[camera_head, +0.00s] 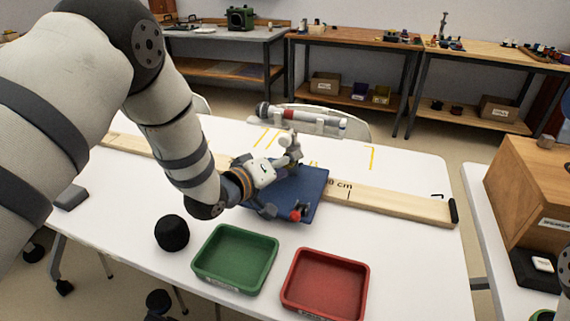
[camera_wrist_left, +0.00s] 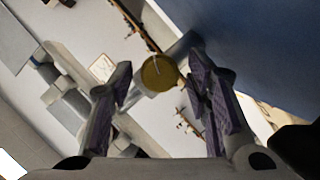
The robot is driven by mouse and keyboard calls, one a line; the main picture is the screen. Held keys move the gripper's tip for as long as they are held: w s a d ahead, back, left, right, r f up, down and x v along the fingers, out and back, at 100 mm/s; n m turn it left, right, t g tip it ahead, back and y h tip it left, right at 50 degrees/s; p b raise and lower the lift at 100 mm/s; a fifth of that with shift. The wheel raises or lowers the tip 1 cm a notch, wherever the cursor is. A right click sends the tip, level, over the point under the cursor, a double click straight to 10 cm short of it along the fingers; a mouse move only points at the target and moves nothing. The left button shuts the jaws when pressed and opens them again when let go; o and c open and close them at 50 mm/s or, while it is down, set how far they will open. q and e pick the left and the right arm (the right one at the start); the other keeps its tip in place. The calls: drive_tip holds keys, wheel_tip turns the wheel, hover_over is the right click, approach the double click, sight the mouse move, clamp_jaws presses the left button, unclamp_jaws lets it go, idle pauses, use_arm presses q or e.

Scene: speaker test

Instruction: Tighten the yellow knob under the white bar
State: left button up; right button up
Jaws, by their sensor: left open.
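The white bar (camera_head: 330,126) stands at the far side of the blue base plate (camera_head: 312,190) on a pale stand (camera_head: 291,148). A grey cylindrical device (camera_head: 305,117) lies along the bar. My left gripper (camera_head: 287,162) reaches in low beside the stand, under the bar. In the left wrist view the round yellow knob (camera_wrist_left: 158,73) shows between the two open fingers of my left gripper (camera_wrist_left: 160,88), with gaps on both sides. I cannot tell how far past the fingertips it lies. In the head view the knob is hidden. My right gripper is out of view.
A red knob (camera_head: 298,211) sits at the plate's front edge. A green tray (camera_head: 235,284), a red tray (camera_head: 322,309) and a black round object (camera_head: 172,233) are in front. A wooden ruler (camera_head: 390,204) crosses the white table. The table's right end (camera_head: 425,170) is mostly clear.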

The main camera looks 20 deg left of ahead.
use_arm(q)
drive_tip(key=shift+c, duration=0.5)
clamp_jaws()
drive_tip(key=shift+r+m+p, duration=0.35)
drive_tip(key=shift+m, duration=0.05)
drive_tip(key=shift+f+y, duration=0.15)
drive_tip(key=shift+y, duration=0.15)
drive_tip(key=shift+f, duration=0.2)
drive_tip(key=shift+o, duration=0.5)
unclamp_jaws()
